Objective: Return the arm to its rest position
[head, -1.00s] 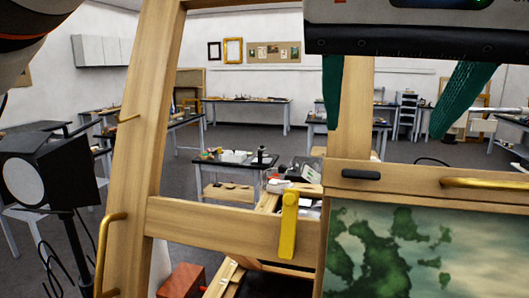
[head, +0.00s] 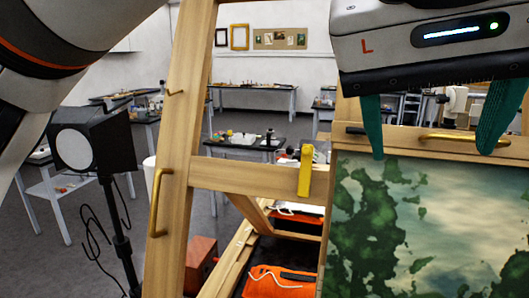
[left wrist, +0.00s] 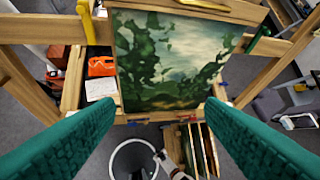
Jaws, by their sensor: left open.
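My left gripper (head: 436,128) is in the upper right of the head view, marked with a red L. Its two green fingers are wide apart with nothing between them. They hang in front of the top part of a wooden easel (head: 250,178) and the upper edge of a green landscape painting (head: 425,235). In the left wrist view the open fingers (left wrist: 166,125) frame the painting (left wrist: 165,60), which stands on the easel beyond them. I cannot tell how far the fingertips are from the painting. My left arm fills the upper left of the head view. My right gripper is not in view.
A black lamp (head: 92,140) on a stand is left of the easel. An orange pouch (head: 280,282) lies behind the easel's lower part. A bucket (left wrist: 134,158) and upright panels (left wrist: 198,150) are below the painting in the left wrist view. Worktables stand farther back.

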